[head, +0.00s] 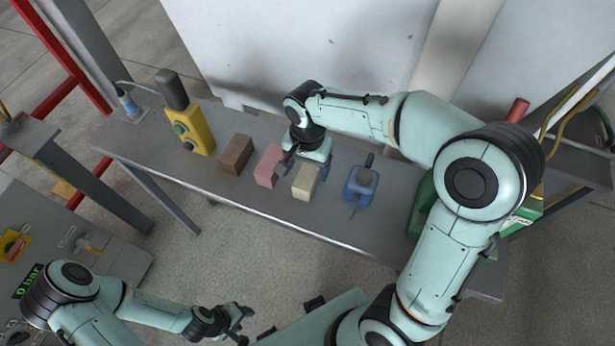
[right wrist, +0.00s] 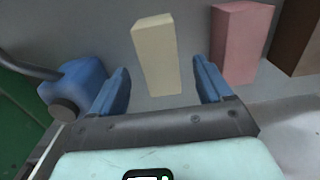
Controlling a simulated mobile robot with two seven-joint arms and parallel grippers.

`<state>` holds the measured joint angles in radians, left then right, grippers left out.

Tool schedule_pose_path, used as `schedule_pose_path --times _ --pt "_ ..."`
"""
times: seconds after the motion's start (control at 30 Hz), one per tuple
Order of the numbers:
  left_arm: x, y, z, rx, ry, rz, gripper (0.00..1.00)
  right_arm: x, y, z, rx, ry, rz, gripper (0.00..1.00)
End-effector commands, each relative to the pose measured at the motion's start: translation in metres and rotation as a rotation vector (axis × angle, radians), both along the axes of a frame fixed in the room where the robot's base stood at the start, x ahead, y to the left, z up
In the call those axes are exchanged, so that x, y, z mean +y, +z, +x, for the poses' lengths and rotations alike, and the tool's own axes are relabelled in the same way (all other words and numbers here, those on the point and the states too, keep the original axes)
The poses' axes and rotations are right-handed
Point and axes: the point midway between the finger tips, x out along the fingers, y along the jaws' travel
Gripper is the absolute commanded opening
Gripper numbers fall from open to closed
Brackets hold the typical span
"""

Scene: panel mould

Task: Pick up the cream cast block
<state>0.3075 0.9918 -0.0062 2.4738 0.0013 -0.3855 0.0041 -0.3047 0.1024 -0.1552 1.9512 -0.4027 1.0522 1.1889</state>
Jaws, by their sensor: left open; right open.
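The cream cast block (head: 304,186) stands on the grey bench between a pink block and a blue tool. In the right wrist view the cream block (right wrist: 157,55) lies ahead, its near end in the gap between my fingers. My right gripper (head: 303,169) is open just behind and above the block, and partly covers its far end. In the right wrist view its two blue fingers (right wrist: 161,78) stand apart, with no visible contact. My left gripper (head: 240,317) is open and empty in front of the bench, low in the head view.
The pink block (head: 268,167) is close on the left of the cream one, with a brown block (head: 236,154) beyond it. A yellow control box (head: 191,130) is further left. Bare bench (head: 240,205) lies in front.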

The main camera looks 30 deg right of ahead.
Motion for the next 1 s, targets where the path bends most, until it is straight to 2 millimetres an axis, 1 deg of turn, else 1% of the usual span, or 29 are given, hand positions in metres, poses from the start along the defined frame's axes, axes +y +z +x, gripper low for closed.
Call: schedule_pose_path --times 0.03,0.17,0.23,0.4,0.5,0.6,0.77,0.8,0.87,0.9,0.97,1.0 --pt "0.000 -0.001 0.000 0.000 0.000 0.000 0.51 0.000 -0.005 0.000 0.001 0.000 -0.001 0.79" --pt "0.000 -0.001 0.000 0.000 0.000 0.000 0.51 0.000 -0.012 0.000 0.001 0.000 -0.001 0.79" --pt "0.000 -0.001 0.000 -0.001 0.000 0.000 0.51 -0.001 -0.019 0.000 0.002 0.000 -0.001 0.79" --pt "0.000 0.000 0.000 -0.001 -0.001 0.000 0.51 -0.002 -0.046 -0.001 0.004 0.000 0.000 0.79" --pt "0.000 -0.001 0.000 0.000 0.000 0.000 0.51 -0.002 -0.057 -0.001 0.001 0.000 0.000 0.79" --pt "0.000 -0.001 0.000 0.000 0.000 0.000 0.51 -0.002 -0.061 -0.001 0.000 0.000 0.001 0.79" --pt "0.000 -0.001 0.000 0.000 0.000 0.000 0.51 -0.002 -0.060 0.000 -0.002 0.000 0.001 0.79" --pt "0.000 -0.001 0.000 0.000 0.000 0.000 0.51 -0.002 -0.060 0.000 -0.002 0.000 0.001 0.75" --pt "0.000 -0.001 0.000 0.000 0.000 0.000 0.51 -0.002 -0.060 0.000 -0.002 0.000 0.001 0.56" --pt "0.000 -0.001 0.000 0.000 0.000 0.000 0.51 -0.002 -0.060 0.000 -0.002 0.000 0.001 0.43" --pt "0.000 -0.001 0.000 0.000 0.000 0.000 0.51 -0.002 -0.060 0.000 -0.002 0.000 0.001 0.23" --pt "0.000 -0.001 0.000 0.000 0.000 0.000 0.51 -0.002 -0.060 0.000 -0.002 0.000 0.001 0.12"
